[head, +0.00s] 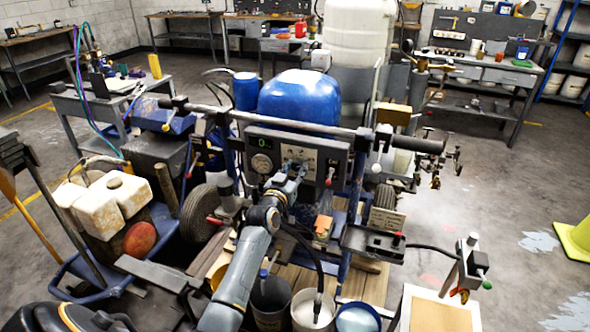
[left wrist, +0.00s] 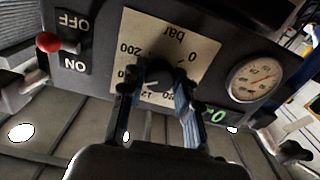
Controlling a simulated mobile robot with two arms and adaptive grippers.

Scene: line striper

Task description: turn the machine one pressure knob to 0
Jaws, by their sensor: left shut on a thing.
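The machine's control panel (head: 318,150) faces me in the middle of the head view, below a blue tank. My left gripper (head: 293,168) reaches up to its pressure dial plate and covers the knob there. In the left wrist view, the dark pressure knob (left wrist: 158,72) sits on a cream dial plate (left wrist: 200,48) marked "bar", "0" and "200". My left gripper (left wrist: 157,95) is shut on the knob, with a finger on each side. I cannot tell where the knob's pointer stands. My right gripper is not in view.
A round gauge (left wrist: 255,80) and a green display (left wrist: 215,116) are on the panel. A red-tipped ON/OFF switch (left wrist: 48,42) is on the other side of the dial. A handlebar (head: 350,130) runs above the panel. Buckets (head: 312,310) stand below.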

